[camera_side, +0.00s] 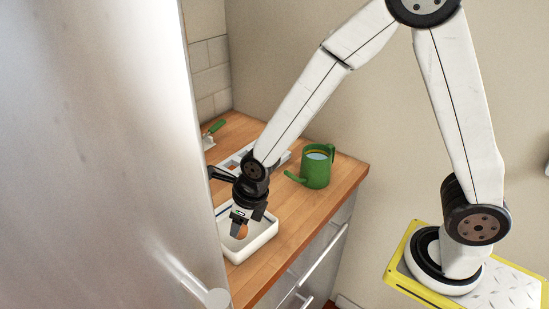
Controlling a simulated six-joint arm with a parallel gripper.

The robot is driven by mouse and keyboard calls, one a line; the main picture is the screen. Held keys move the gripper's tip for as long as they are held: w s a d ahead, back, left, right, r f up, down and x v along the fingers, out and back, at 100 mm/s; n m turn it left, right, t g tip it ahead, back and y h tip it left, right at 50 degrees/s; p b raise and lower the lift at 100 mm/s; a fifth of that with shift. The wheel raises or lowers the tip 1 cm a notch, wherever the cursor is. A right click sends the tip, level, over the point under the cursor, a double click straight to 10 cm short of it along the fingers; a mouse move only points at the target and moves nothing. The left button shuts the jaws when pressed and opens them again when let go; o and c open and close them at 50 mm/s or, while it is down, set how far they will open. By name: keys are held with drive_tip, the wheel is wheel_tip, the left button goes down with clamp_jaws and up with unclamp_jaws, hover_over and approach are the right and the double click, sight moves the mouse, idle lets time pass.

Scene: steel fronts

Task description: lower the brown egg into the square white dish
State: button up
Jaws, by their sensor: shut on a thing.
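The square white dish (262,243) sits on the wooden counter near its front end, partly hidden at left by a large steel front. My gripper (239,230) points down over the dish and is shut on the brown egg (242,232). The egg shows low between the fingers, inside the dish's outline in this view. I cannot tell whether the egg touches the dish floor.
A white divided tray (281,158) lies behind my wrist, and a green-handled item (214,128) is at the back left. The tall steel front (100,150) closes off the left side. Bare counter (300,215) lies right of the dish.

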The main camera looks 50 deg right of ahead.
drive_tip(key=shift+f, duration=1.5)
idle(1.4)
drive_tip(key=o, duration=0.8)
drive_tip(key=shift+r, duration=0.1)
drive_tip(key=shift+v, duration=3.85)
drive_tip(key=shift+d, duration=0.1)
